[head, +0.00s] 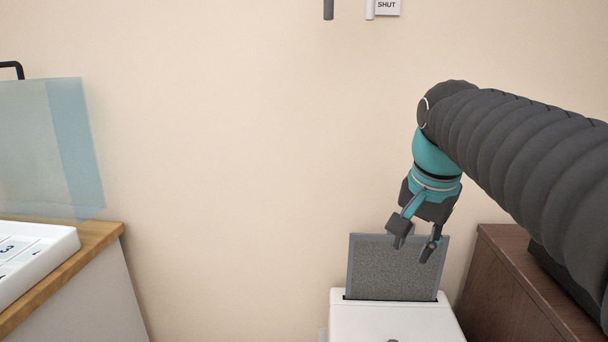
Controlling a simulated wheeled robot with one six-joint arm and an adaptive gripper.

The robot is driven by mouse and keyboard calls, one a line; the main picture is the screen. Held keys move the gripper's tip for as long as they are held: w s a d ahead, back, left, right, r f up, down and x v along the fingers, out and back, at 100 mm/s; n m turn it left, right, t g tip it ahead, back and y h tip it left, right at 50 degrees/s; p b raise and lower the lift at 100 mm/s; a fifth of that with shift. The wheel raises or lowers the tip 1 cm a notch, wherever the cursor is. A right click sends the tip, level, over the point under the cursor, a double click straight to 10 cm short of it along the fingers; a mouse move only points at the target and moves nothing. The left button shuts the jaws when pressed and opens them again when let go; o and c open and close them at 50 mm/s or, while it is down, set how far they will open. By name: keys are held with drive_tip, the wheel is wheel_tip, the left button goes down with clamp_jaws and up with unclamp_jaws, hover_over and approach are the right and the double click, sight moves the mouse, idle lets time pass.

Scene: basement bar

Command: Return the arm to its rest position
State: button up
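My arm comes in from the right side of the head view, in a dark ribbed sleeve with a teal wrist. My gripper (414,246) points down. Its two dark fingers are apart, with nothing seen between them. It is in front of or just above a grey rectangular panel (392,270) that stands upright in a slot in the top of a white box (385,320). I cannot tell whether the fingers touch the panel.
A brown wooden cabinet (505,280) stands right of the white box, under my arm. At left, a wood-topped counter (100,240) bears a white tray (45,255) and a translucent blue panel (75,150). A "SHUT" sign (387,6) is on the wall. The middle is clear.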

drive_tip(key=s+a+f+n+t, duration=0.2)
drive_tip(key=s+f+n, duration=0.6)
drive_tip(key=s+f, duration=0.6)
drive_tip(key=shift+f, duration=0.7)
